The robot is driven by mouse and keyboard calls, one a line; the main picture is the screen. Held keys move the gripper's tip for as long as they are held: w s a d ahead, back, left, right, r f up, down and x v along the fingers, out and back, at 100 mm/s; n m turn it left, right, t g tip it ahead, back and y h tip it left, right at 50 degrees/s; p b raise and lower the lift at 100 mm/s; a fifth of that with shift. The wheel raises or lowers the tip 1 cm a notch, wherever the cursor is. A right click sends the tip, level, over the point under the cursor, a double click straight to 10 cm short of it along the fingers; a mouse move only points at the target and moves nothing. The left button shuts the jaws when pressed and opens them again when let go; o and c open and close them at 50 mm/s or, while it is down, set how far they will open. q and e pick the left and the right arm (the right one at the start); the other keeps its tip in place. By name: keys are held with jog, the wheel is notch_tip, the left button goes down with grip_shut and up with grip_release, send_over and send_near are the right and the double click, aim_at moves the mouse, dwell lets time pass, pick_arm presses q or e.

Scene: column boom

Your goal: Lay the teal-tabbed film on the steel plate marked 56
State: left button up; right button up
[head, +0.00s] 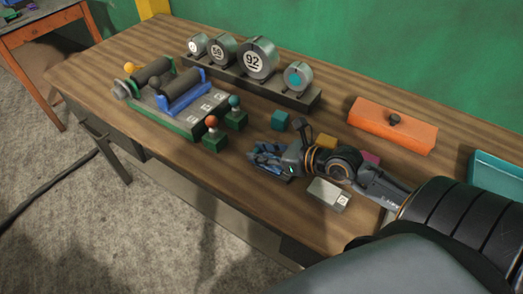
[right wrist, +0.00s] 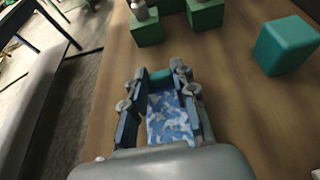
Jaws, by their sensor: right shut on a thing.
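My right gripper (head: 262,156) is over the front half of the wooden bench. In the right wrist view its two fingers (right wrist: 161,76) are shut on a blue-and-white patterned film (right wrist: 170,120) with a teal end. In the head view the fingers mostly hide the film. At the left of the bench, a green-edged stand (head: 170,122) carries grey steel plates (head: 202,107) with small labels too small to read. At the back, a round grey piece marked 56 (head: 222,50) stands on a rack. My left gripper is not in view.
Two green blocks with a red knob (head: 211,121) and a teal knob (head: 234,101) stand between the gripper and the plates. An orange box (head: 393,131) is at right.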

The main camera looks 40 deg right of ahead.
dwell(0.4)
jog(key=o, duration=1.4)
jog(key=shift+f, duration=0.1)
jog(key=shift+r+p, duration=3.55)
jog(key=shift+r, duration=0.05)
jog(key=shift+f, duration=0.1)
